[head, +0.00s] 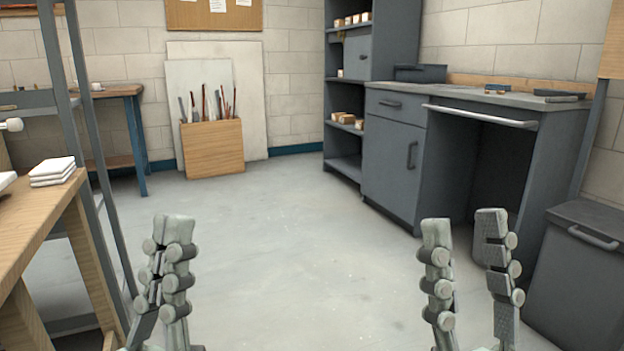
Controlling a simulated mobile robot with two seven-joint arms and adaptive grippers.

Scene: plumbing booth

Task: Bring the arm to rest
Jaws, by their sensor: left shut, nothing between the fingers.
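My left gripper (172,232) is at the lower left of the head view, pointing up over the floor, with its two fingers together and nothing between them. My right gripper (464,230) is at the lower right, with its two fingers well apart and bare floor and dark cabinet showing between them. Neither gripper touches anything that I can see. Most of both arms lies outside the picture.
A wooden bench (32,222) with white tiles (52,172) stands close on the left beside a grey metal frame. A grey workbench (398,152) and a dark bin (577,275) stand on the right. A wooden box (213,150) holds rods at the back wall. The middle floor is clear.

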